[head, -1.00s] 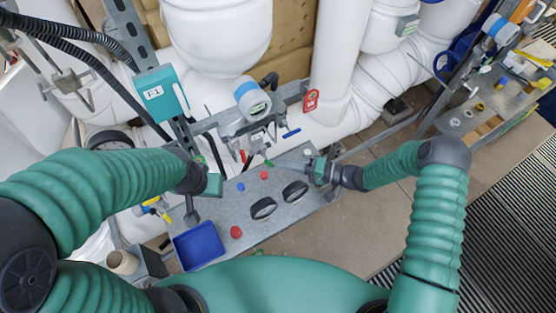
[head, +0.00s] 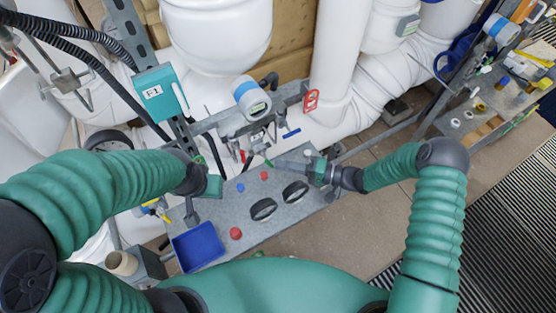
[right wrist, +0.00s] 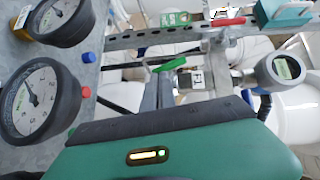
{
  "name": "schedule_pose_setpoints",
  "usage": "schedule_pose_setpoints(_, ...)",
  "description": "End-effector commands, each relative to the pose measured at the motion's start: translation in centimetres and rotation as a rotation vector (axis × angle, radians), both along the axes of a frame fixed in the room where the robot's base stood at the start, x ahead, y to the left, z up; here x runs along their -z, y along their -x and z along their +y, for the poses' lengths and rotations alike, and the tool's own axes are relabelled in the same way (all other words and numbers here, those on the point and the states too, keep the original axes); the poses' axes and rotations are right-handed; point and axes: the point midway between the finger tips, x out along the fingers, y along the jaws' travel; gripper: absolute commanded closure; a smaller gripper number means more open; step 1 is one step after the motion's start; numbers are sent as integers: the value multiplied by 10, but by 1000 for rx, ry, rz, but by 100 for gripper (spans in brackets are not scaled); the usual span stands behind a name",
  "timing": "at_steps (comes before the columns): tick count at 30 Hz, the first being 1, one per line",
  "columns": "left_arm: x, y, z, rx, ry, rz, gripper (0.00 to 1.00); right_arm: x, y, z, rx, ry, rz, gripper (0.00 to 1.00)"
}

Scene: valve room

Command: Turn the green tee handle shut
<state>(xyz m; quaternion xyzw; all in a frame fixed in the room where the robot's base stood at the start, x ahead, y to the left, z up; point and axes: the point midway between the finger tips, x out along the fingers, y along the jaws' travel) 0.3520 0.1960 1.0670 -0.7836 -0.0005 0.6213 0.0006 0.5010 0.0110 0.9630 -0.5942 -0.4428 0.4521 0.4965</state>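The green tee handle (head: 268,163) is small in the head view, at the back edge of the grey panel, below the pipework. It shows larger in the right wrist view (right wrist: 172,64), lying slightly tilted. My right gripper (head: 280,164) reaches in from the right with its grey fingers pointing at the handle. In the right wrist view the fingers (right wrist: 158,88) are close together and their tips meet or overlap the handle in the picture; I cannot tell whether they grip it. My left gripper (head: 213,186) is over the panel's left part; its fingers are not clear.
The grey panel (head: 275,225) carries two round gauges (head: 263,209), a red knob (head: 236,233) and a blue tray (head: 198,246) at its left. A grey-blue transmitter (head: 251,98), a red tag (head: 311,100) and a red-handled lever (right wrist: 228,21) are near the handle. White pipes stand behind.

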Motion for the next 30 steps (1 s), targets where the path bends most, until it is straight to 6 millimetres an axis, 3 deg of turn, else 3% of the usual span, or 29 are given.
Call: schedule_pose_setpoints(30, 8, 0, 0, 0, 0, 0, 64, 2, 0, 1, 0, -31, 19, 100)
